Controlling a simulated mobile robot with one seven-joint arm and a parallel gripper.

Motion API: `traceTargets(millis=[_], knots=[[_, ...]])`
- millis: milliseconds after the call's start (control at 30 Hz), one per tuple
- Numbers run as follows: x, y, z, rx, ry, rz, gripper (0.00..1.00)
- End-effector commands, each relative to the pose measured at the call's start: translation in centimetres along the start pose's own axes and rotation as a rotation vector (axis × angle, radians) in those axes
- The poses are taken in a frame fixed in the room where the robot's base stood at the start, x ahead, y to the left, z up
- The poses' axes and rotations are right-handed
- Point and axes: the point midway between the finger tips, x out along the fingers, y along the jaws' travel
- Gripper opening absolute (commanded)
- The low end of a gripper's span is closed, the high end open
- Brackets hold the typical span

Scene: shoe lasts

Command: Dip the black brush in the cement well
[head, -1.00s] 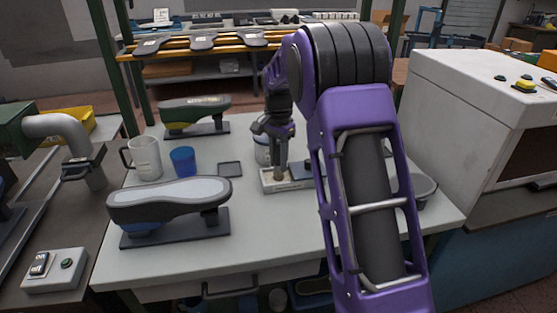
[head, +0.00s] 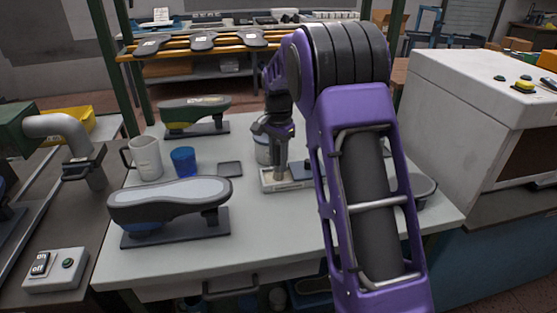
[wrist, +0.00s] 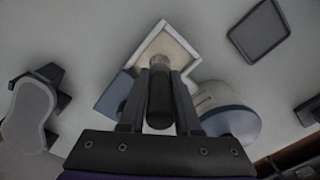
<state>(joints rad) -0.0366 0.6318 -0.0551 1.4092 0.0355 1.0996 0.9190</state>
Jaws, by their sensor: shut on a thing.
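My gripper (head: 277,148) is shut on the black brush (wrist: 160,98), whose dark handle stands between the two fingers in the wrist view. The brush points down, and its pale ferrule (head: 280,171) shows below the fingers in the head view. The cement well (head: 267,187) is a shallow, pale rectangular tray on the table; it also shows in the wrist view (wrist: 183,43). The brush's lower end is over or inside the well. I cannot tell whether the bristles touch the cement.
A can (wrist: 228,112) stands close beside the well. A dark square pad (head: 230,169), a blue cup (head: 183,161) and a white mug (head: 146,158) are left of it. A shoe last (head: 170,197) on a stand is front left. The table's front middle is clear.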

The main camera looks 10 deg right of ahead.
Motion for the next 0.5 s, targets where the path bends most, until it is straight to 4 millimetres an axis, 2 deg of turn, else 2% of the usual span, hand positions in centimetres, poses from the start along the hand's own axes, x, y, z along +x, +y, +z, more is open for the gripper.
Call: traceTargets(millis=[167,500], knots=[[-0.1,0.1,0.1,0.000,-0.002,0.003,0.00],[-2.9,0.0,0.1,0.000,-0.002,0.002,0.00]])
